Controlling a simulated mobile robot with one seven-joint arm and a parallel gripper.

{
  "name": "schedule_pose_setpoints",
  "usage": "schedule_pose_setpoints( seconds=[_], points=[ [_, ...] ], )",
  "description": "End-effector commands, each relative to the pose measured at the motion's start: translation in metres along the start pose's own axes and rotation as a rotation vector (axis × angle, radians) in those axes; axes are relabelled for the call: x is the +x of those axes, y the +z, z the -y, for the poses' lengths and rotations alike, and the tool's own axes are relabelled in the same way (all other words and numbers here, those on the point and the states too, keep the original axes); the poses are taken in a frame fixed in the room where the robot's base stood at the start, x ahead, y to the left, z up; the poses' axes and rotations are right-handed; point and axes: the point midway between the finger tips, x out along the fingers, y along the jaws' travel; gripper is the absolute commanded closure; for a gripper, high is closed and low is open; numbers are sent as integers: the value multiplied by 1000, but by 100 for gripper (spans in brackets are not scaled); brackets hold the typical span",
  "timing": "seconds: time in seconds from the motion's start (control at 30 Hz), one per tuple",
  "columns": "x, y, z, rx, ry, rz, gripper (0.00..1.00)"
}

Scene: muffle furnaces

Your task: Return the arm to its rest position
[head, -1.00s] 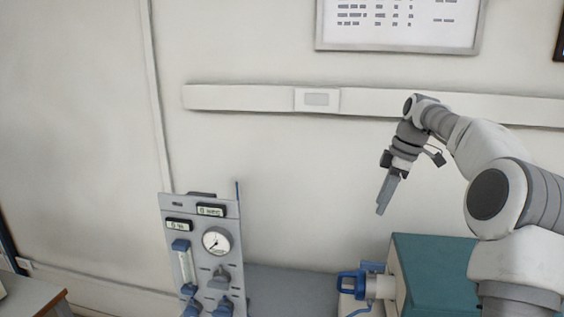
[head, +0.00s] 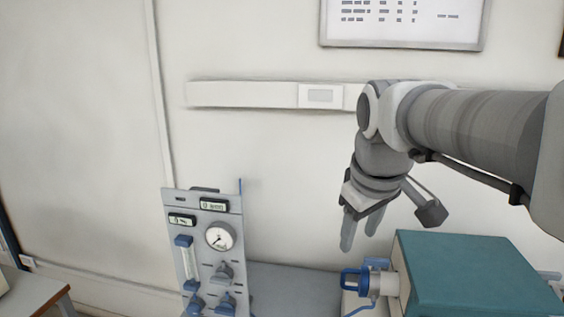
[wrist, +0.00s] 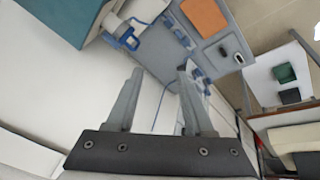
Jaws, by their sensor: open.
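My gripper (head: 360,228) hangs from my arm at the right of the head view, fingers pointing down. It is in the air above and to the left of a teal-topped box, with wall behind it. In the wrist view my gripper (wrist: 158,95) shows two grey fingers spread apart. Nothing is between them. The fingers touch nothing that I can see.
The teal-topped furnace box (head: 470,265) has a blue-handled fitting (head: 368,282) on its left side. A grey gauge panel (head: 206,250) stands left of it. A side table (head: 35,298) is at lower left. Open wall space lies between panel and arm.

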Motion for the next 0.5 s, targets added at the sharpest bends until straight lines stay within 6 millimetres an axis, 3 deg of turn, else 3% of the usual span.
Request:
schedule_pose_setpoints(
  seconds=[0.2, 0.4, 0.5],
  points=[
    [-2, 59, 34, 221, 17, -88, 48],
    [14, 113, 55, 422, 3, -110, 48],
    [21, 131, 61, 487, -3, -109, 48]
  ],
)
